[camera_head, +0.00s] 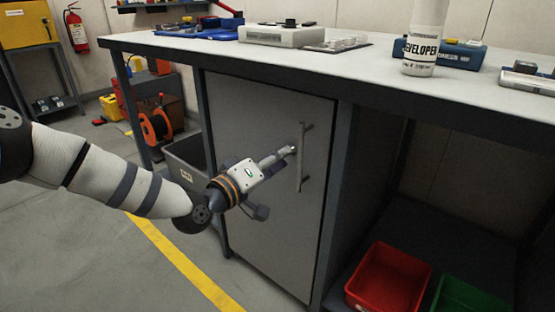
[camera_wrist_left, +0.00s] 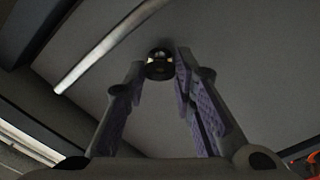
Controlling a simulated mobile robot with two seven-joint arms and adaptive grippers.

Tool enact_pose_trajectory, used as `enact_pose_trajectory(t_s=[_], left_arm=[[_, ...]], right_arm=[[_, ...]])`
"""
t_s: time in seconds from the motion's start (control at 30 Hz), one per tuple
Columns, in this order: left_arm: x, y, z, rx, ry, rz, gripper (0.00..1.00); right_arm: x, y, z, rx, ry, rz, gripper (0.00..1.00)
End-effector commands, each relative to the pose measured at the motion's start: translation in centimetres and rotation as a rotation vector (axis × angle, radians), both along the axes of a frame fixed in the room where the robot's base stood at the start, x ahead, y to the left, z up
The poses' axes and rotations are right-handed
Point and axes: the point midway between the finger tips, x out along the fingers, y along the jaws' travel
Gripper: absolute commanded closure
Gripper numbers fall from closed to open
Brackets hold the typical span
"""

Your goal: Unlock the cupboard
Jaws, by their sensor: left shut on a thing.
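The cupboard is a grey cabinet under the bench, and its flat door (camera_head: 262,115) is shut. A long vertical bar handle (camera_head: 301,165) is on the door's right side; it also shows in the left wrist view (camera_wrist_left: 105,45). My left gripper (camera_head: 289,151) reaches the door just left of the handle. In the left wrist view its fingertips close on a small dark round lock piece (camera_wrist_left: 159,67) at the door face. The fingers hide part of it, and I cannot tell whether it is a key or the lock itself. My right gripper is out of view.
The bench top (camera_head: 350,70) above holds a white bottle (camera_head: 421,40), a grey box (camera_head: 282,36) and blue cases. A red bin (camera_head: 388,278) and a green bin (camera_head: 468,297) stand right of the cupboard. A grey bin (camera_head: 186,160) stands at left. The floor in front is clear.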

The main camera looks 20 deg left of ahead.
Motion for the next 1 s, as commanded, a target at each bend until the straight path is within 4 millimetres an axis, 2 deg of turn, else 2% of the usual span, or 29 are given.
enact_pose_trajectory(t_s=[0.5,1.0], left_arm=[[0.0,0.0,-0.3,-0.418,0.154,0.000,1.00],[0.0,0.0,-0.1,-0.604,0.221,-0.001,1.00]], right_arm=[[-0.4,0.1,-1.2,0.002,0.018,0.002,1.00],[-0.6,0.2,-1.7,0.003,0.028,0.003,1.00]])
